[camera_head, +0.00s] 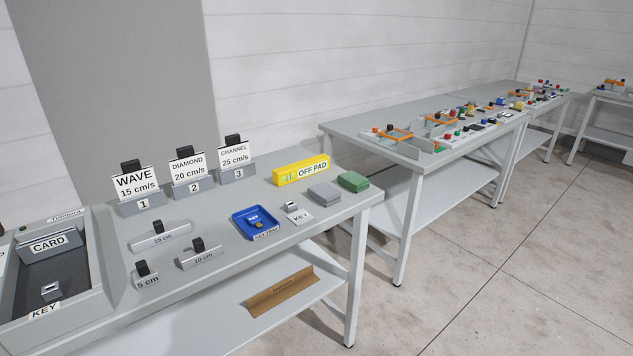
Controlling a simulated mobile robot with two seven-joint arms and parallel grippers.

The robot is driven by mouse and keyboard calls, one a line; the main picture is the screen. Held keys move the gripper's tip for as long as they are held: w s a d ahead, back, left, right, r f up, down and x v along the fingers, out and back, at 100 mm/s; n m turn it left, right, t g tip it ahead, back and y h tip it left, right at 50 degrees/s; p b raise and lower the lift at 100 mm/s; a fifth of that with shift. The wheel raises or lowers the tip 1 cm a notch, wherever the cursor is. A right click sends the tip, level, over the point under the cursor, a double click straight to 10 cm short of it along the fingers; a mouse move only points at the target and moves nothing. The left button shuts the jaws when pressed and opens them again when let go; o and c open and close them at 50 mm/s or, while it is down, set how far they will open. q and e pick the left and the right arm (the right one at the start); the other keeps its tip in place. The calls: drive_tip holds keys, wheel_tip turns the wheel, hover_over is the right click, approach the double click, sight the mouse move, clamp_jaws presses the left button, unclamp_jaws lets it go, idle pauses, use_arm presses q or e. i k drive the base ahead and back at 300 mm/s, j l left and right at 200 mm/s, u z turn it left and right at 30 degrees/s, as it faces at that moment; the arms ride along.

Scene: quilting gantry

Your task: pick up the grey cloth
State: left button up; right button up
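The grey cloth (324,193) lies as a folded, flat square pad on the near table, towards its right end. A similar green folded cloth (353,181) lies just to its right, close beside it. Both are fully visible from above. Neither of my grippers shows in the head view, and nothing is in contact with the grey cloth from above.
The yellow OFF PAD box (301,171) stands behind the grey cloth. Card stands and length blocks fill the table's left.

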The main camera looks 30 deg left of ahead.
sight(324, 194)
drive_tip(key=i+l+u, duration=0.15)
drive_tip(key=i+u, duration=0.25)
drive_tip(key=i+l+u, duration=0.3)
drive_tip(key=u, duration=0.15)
drive_tip(key=i, duration=0.1)
